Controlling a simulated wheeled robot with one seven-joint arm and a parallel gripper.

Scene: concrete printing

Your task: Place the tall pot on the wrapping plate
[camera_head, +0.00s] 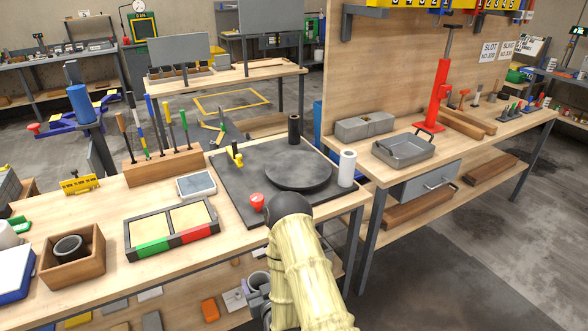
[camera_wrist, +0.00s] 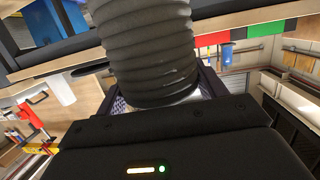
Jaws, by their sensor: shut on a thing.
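The tall pot (camera_wrist: 155,50) is a dark grey, ribbed cylinder that fills the upper middle of the wrist view. My gripper (camera_wrist: 163,92) is shut on it, with a jaw at either side; the pot's far end is cut off by the frame. In the head view my forearm hides most of my gripper, and a grey rounded shape low beside the arm, below the table's front edge, appears to be the held pot. The wrapping plate (camera_head: 298,172) is a dark round disc on a black mat on the table, with nothing standing on it.
A red-and-green framed tray (camera_head: 190,236) and a wooden box (camera_head: 72,257) lie left. A bench with a metal tray (camera_head: 404,149) is right.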

